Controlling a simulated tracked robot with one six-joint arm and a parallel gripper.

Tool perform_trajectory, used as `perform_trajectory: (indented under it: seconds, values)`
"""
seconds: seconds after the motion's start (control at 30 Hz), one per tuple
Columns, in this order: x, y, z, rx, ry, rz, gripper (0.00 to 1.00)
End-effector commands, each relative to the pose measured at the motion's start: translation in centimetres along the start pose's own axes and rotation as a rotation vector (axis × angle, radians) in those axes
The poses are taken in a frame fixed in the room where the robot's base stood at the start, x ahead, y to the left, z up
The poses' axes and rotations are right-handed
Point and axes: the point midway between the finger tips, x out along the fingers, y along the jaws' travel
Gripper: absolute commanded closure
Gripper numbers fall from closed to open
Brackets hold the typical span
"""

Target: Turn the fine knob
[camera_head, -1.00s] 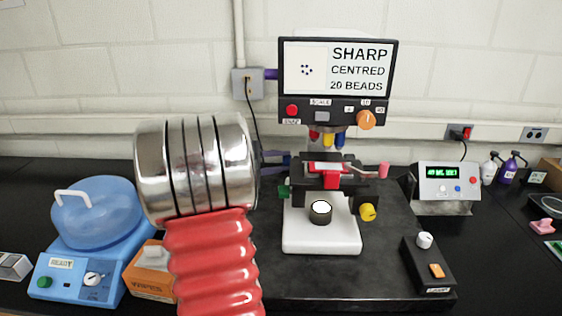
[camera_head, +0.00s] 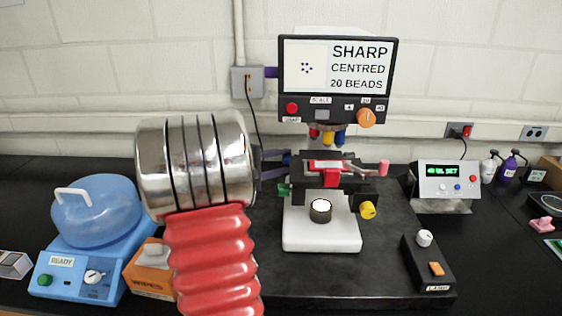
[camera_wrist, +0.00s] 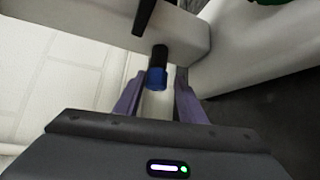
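The microscope stands on the bench with a white base (camera_head: 320,238), a black and red stage (camera_head: 325,168) and a screen (camera_head: 338,68) reading SHARP, CENTRED, 20 BEADS. A blue knob on a black shaft (camera_wrist: 157,77) sticks out of its pale body in the wrist view. It also shows at the stage's left in the head view (camera_head: 287,160). No label shows which knob is the fine one. My gripper (camera_wrist: 157,103) has two purple fingers, apart, one on each side of the blue knob's end. Gaps show between them and the knob.
A green knob (camera_head: 284,190) sits just below my fingers; a yellow knob (camera_head: 367,210) and a pink knob (camera_head: 384,168) are on the right. A blue centrifuge (camera_head: 88,240) and an orange wipes box (camera_head: 150,270) stand left. A lamp box (camera_head: 428,265) is at right.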

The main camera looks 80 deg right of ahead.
Motion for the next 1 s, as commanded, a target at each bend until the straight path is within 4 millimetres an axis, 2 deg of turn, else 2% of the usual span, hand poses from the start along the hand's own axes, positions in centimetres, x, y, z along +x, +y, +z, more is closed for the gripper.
perform_trajectory:
  seconds: [0.1, 0.37, 0.53, 0.67, 1.0]
  values:
    - [0.0, 0.1, 0.0, 0.001, 0.001, 0.002, 0.55]
    - [-0.1, 0.3, -0.1, 0.002, 0.002, 0.005, 0.55]
    - [-1.0, 0.4, -0.1, 0.003, 0.003, 0.006, 0.55]
    - [-2.6, 0.4, -0.2, 0.003, 0.006, 0.007, 0.55]
    - [-8.3, 0.2, -0.1, 0.002, 0.005, 0.006, 0.55]
